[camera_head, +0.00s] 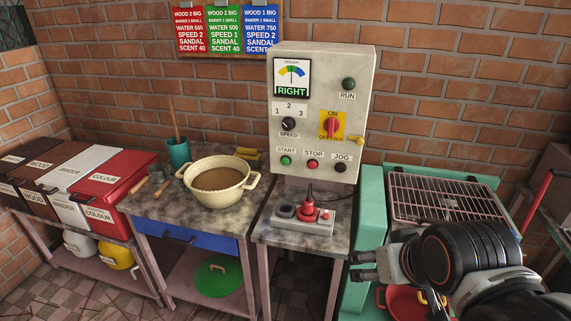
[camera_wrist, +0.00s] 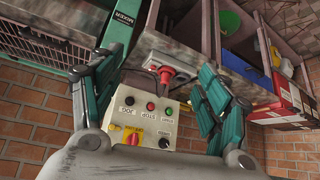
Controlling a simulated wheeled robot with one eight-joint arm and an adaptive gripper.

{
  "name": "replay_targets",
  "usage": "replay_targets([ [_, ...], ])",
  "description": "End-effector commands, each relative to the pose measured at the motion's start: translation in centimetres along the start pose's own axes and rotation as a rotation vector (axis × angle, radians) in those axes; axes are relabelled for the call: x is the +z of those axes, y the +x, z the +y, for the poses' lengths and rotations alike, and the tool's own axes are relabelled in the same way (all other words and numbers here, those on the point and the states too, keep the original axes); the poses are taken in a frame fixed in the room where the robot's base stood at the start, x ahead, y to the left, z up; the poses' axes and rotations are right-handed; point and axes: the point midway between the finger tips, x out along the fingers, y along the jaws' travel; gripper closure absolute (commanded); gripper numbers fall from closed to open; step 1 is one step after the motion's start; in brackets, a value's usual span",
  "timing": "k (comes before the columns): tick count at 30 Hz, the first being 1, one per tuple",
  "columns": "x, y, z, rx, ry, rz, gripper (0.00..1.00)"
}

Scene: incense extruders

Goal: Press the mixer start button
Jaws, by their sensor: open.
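The green start button (camera_head: 286,160) is at the lower left of the pale control box (camera_head: 313,100) on the brick wall, under a START label. The red stop button (camera_head: 312,164) and black jog button (camera_head: 340,167) are to its right. In the upside-down wrist view, the start button (camera_wrist: 168,111) shows between my fingers, some way off. My gripper (camera_head: 357,266) is open and empty, low at the right, below the control box and in front of the green frame. In the wrist view, the two fingers of my gripper (camera_wrist: 155,72) are spread and touch nothing.
A grey box with red knobs (camera_head: 308,213) sits on the side table below the control box. A cream bowl of brown mix (camera_head: 218,182) stands to its left. A wire rack (camera_head: 450,197) is at the right. Space in front of the control box is clear.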

Motion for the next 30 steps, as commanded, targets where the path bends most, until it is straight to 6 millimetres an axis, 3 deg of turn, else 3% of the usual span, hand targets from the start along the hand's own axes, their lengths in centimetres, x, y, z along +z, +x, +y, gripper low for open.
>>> replay_targets([
  [1, 0.0, 0.0, 0.0, 0.0, 0.0, 0.0, 0.49],
  [8, 0.0, 0.0, 0.0, 0.0, 0.0, 0.0, 1.0],
  [30, 0.0, 0.0, 0.0, 0.0, 0.0, 0.0, 1.0],
])
